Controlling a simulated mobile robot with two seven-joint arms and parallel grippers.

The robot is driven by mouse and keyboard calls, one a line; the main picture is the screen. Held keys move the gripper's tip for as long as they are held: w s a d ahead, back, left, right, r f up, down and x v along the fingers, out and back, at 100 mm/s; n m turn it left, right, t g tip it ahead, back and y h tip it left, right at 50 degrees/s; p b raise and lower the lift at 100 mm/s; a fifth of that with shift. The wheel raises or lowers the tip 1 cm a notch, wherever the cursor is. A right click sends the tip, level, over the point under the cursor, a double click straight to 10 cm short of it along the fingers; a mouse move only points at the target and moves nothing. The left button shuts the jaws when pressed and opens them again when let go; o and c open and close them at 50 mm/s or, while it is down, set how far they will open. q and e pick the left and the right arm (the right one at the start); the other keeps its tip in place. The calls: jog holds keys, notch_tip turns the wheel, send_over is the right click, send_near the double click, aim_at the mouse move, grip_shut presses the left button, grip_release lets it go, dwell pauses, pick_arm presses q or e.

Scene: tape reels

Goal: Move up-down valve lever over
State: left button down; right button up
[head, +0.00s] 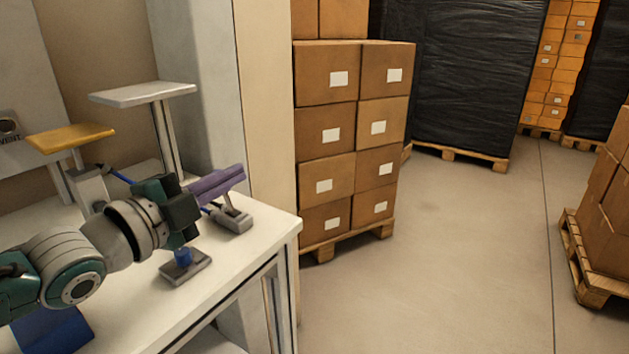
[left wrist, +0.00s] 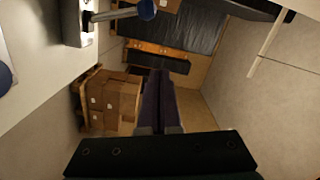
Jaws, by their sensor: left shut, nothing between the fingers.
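My left gripper (head: 241,171) is shut and empty, with its purple fingers held above the right end of the white table. The fingers also show in the left wrist view (left wrist: 159,82), pressed together. In the head view several small grey fixtures with blue parts stand around it: a grey block with a blue rod (head: 118,175) behind the wrist, a grey base (head: 235,221) below the fingers, and a flat base with a blue knob (head: 183,258) in front. In the left wrist view a lever with a blue ball end (left wrist: 147,10) sticks out from a grey block. I cannot tell which fixture that is.
A yellow-topped stand (head: 70,137) and a pale-topped stand (head: 145,93) rise at the table's back. The white table (head: 235,268) ends at the right. Stacked boxes (head: 325,131) on a pallet stand beyond a pale column (head: 265,100). The floor (head: 455,250) to the right is clear.

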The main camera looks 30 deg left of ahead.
pick_arm(q)
jog(key=s, duration=1)
jog(key=shift+r, duration=0.15)
jog(key=shift+s+d, duration=0.1)
